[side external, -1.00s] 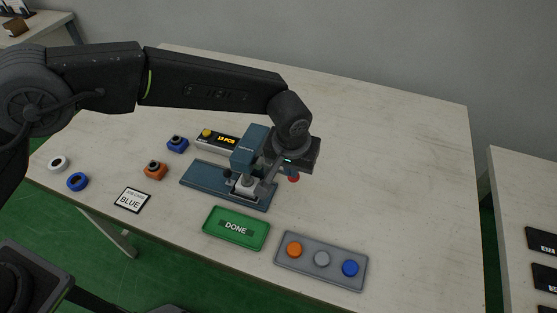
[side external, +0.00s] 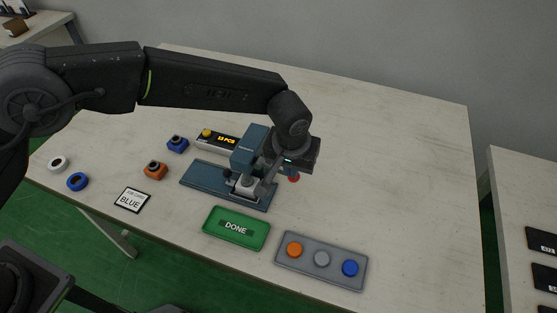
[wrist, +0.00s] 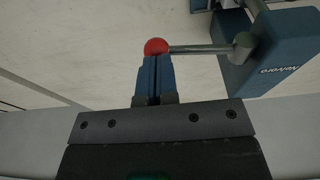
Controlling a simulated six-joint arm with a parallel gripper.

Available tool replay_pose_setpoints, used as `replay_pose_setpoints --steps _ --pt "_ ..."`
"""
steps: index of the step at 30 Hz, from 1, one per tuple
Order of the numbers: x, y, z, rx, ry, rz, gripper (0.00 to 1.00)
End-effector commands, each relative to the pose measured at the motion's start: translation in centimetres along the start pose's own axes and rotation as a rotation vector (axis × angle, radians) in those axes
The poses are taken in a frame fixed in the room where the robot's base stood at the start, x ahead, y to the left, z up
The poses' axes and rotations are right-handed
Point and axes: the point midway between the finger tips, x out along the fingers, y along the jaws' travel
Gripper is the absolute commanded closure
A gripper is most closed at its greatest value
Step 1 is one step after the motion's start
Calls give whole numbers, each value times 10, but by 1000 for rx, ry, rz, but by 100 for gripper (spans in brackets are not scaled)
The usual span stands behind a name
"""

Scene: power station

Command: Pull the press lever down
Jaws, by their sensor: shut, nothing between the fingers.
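The blue press (side external: 246,155) stands on its blue base plate (side external: 207,181) in the middle of the table. Its lever has a red ball knob (side external: 293,178), which shows just below my gripper in the side view. In the wrist view the grey lever rod (wrist: 200,49) runs from the press head (wrist: 278,50) to the red knob (wrist: 156,47). My gripper (wrist: 156,62) is shut with nothing between its fingers. Its blue fingertips are at the red knob, overlapping its edge in the wrist view; I cannot tell whether they touch.
A green DONE tray (side external: 236,243) and a grey panel with orange, grey and blue buttons (side external: 321,276) lie in front. A BLUE card (side external: 131,200), an orange part (side external: 155,170), a blue part (side external: 177,144) and rings (side external: 77,182) lie left. The table's right side is clear.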

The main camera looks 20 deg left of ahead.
Motion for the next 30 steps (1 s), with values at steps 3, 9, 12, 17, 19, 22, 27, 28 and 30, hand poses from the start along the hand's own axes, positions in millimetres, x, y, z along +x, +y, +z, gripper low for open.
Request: replay_pose_setpoints --steps 3,9,12,17,19,22,27,28,30 --pt "-7 0 -1 0 0 -1 100" --pt "-18 0 -4 0 0 0 100" --pt "-24 0 -5 0 1 1 100" --pt "-34 0 -7 1 2 1 100" --pt "-38 0 -8 1 2 2 100" --pt "-44 0 -9 1 2 1 100" --pt "-53 0 -11 1 2 2 100" --pt "-54 0 -11 1 1 1 100" --pt "-58 0 -12 1 1 1 100"
